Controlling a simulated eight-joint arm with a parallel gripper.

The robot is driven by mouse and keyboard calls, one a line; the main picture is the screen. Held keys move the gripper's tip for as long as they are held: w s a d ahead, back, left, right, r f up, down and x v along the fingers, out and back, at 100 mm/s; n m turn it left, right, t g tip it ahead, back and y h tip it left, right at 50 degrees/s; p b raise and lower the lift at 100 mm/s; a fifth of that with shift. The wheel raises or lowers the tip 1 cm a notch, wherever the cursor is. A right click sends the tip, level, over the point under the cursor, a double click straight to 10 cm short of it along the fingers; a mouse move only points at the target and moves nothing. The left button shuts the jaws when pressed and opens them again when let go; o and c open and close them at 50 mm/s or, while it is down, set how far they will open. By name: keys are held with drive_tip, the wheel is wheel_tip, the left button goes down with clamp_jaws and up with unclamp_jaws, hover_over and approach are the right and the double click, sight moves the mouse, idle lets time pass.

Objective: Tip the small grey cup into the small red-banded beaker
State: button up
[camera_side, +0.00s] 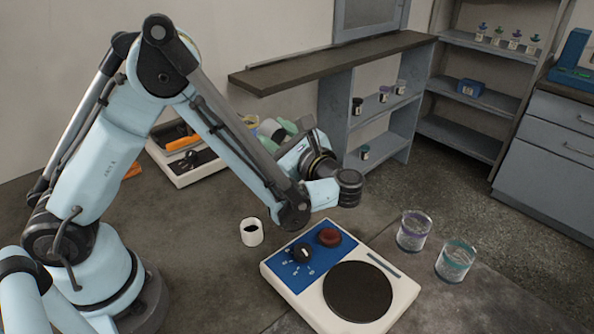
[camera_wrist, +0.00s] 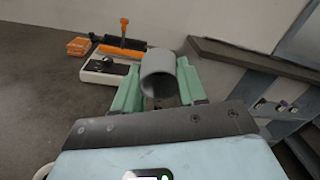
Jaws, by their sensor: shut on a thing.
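The small grey cup (camera_wrist: 158,64) sits between the green fingers of my gripper (camera_wrist: 158,92) in the wrist view. My gripper (camera_side: 283,132) is shut on it, and it is held raised above the bench. In the side view the grey cup (camera_side: 270,128) is partly hidden by the fingers and looks tilted. Its contents cannot be made out. I cannot pick out a red-banded beaker in either view. A purple-banded beaker (camera_side: 412,233) and a teal-banded beaker (camera_side: 455,264) stand at the right, apart from my gripper.
A white device with a blue panel and dark round plate (camera_side: 357,292) stands front centre. A white cup (camera_side: 252,233) with dark contents stands left of it. A white device with orange parts (camera_side: 185,152) lies behind the arm. A dark shelf (camera_side: 335,62) runs behind the gripper.

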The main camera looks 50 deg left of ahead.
idle(0.3)
drive_tip(key=shift+d+y, duration=0.15)
drive_tip(key=shift+y, duration=0.55)
idle(0.5)
drive_tip(key=shift+a+r+h, duration=0.2)
drive_tip(key=shift+h, duration=0.85)
drive_tip(key=shift+a+r+h, duration=0.15)
drive_tip(key=shift+h, duration=0.9)
drive_tip(key=shift+a+r+h, duration=0.2)
drive_tip(key=shift+r+h, duration=0.15)
drive_tip(key=shift+h, duration=0.75)
drive_tip(key=shift+a+r+g+h, duration=0.1)
drive_tip(key=shift+r+g+h, duration=0.15)
drive_tip(key=shift+h, duration=0.95)
